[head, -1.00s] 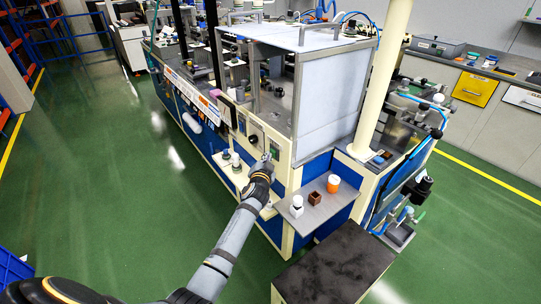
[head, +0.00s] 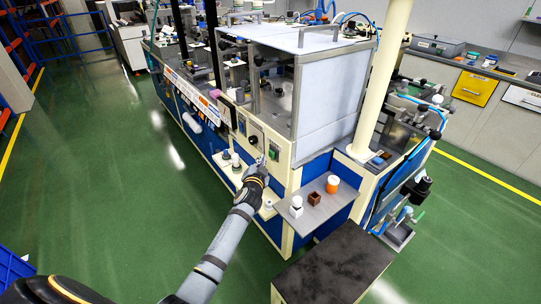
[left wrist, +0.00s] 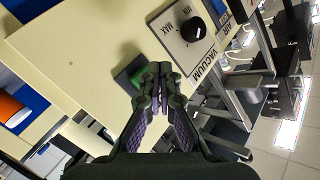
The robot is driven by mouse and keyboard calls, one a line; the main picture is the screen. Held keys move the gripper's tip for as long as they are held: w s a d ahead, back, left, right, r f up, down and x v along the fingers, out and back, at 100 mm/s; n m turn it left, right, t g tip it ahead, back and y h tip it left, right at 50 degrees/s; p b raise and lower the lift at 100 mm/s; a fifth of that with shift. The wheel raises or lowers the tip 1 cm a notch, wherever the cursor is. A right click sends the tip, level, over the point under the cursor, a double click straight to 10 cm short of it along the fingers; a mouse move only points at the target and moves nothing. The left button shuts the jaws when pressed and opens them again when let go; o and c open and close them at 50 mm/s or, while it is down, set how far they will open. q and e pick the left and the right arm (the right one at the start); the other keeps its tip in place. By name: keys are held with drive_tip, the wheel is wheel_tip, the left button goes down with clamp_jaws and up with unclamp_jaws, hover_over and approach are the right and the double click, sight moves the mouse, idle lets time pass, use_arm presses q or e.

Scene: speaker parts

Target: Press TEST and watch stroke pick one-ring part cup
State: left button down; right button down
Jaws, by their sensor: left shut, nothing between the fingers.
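My left gripper (head: 262,161) is shut and empty at the cream front panel of the machine. In the left wrist view its closed fingertips (left wrist: 158,72) are over a green button (left wrist: 138,77) on a dark plate, partly covering it. Whether they touch the button I cannot tell. The TEST label is not readable. On a grey shelf (head: 312,217) right of the gripper stand a white part (head: 296,207), a brown open block (head: 315,199) and an orange cup with a pale top (head: 333,185). The orange cup also shows in the left wrist view (left wrist: 10,110). Rings on them are too small to tell.
A black VACUUM knob (left wrist: 193,29) with MIN and MAX marks sits beside the green button. Pale round items stand on a low cream ledge (head: 222,162) left of the gripper. A dark-topped block (head: 335,268) stands in front.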

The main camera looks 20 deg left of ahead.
use_arm(q)
drive_tip(key=s+a, duration=0.1)
drive_tip(key=s, duration=0.1)
drive_tip(key=s+a, duration=0.1)
drive_tip(key=s, duration=0.1)
drive_tip(key=shift+a+r+p, duration=0.1)
drive_tip(key=shift+p, duration=0.25)
idle(0.5)
drive_tip(key=s+f+g+h+p, duration=0.1)
drive_tip(key=s+f+g, duration=0.1)
drive_tip(key=s+f, duration=0.6)
drive_tip(key=s+d+f+n+g, duration=0.1)
drive_tip(key=s+f+g, duration=0.25)
drive_tip(key=f, duration=0.95)
drive_tip(key=s+f+g+h+p, duration=0.1)
drive_tip(key=s+f+g, duration=0.1)
drive_tip(key=s+f, duration=0.6)
drive_tip(key=s+d+f+n+g, duration=0.1)
drive_tip(key=s+f+g, duration=0.1)
drive_tip(key=s+f, duration=0.4)
drive_tip(key=s+d+f+n+g+h, duration=0.1)
drive_tip(key=s+f, duration=0.5)
drive_tip(key=s, duration=1)
drive_tip(key=s+d+f+n+g+p, duration=0.1)
drive_tip(key=s+f+g, duration=0.3)
drive_tip(key=s, duration=0.8)
wheel_tip(320, 180, down, 2)
drive_tip(key=shift+d+f, duration=0.15)
drive_tip(key=shift+d, duration=0.2)
